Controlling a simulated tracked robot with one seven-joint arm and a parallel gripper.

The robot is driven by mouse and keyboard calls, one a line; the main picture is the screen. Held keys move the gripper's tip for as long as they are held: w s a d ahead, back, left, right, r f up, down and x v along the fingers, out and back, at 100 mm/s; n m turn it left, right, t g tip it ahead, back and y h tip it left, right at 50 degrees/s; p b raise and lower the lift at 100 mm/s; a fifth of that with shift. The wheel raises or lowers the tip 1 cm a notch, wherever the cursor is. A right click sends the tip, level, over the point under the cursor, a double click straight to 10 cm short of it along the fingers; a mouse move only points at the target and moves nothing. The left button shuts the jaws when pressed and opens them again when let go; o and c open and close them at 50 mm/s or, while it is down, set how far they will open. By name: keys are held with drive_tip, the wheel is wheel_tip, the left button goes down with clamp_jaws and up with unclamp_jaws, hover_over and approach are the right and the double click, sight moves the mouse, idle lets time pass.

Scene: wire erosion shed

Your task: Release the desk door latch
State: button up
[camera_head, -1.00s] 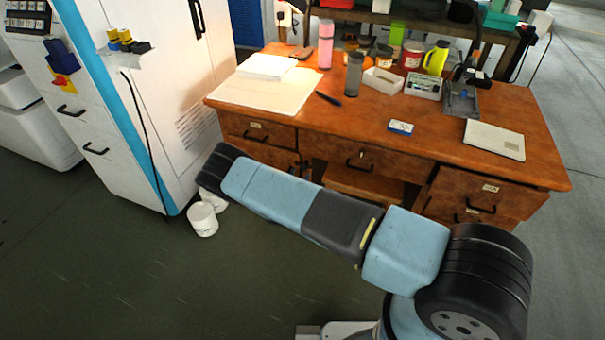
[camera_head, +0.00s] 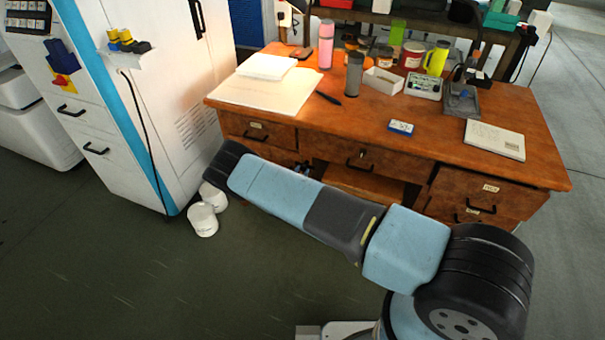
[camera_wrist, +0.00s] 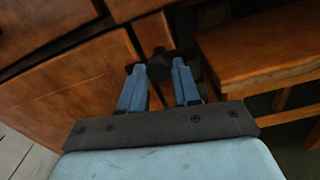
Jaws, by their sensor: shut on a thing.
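The wooden desk (camera_head: 420,160) stands across the head view, with drawers and a lower left door mostly hidden behind my arm. In the wrist view, the brown door panel (camera_wrist: 75,95) fills the left side. A small black latch knob (camera_wrist: 160,66) sits near its right edge. My gripper (camera_wrist: 159,72) has its two blue fingers on either side of the knob and is shut on it. In the head view, only a small bit of blue gripper shows at the desk front, above my arm. The exact finger contact is partly hidden.
A wooden shelf or stool-like piece (camera_wrist: 265,55) stands close on the right in the wrist view. A white cabinet (camera_head: 150,100) stands left of the desk. Bottles, boxes and papers (camera_head: 265,90) lie on the desktop.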

drive_tip(key=c, duration=0.3)
drive_tip(key=shift+d, duration=0.3)
drive_tip(key=shift+a, duration=0.15)
drive_tip(key=shift+m, duration=1.1)
drive_tip(key=m, duration=0.6)
drive_tip(key=shift+f, duration=0.1)
drive_tip(key=shift+s+f+m, duration=0.1)
drive_tip(key=shift+s+m, duration=0.05)
drive_tip(key=shift+m, duration=4.65)
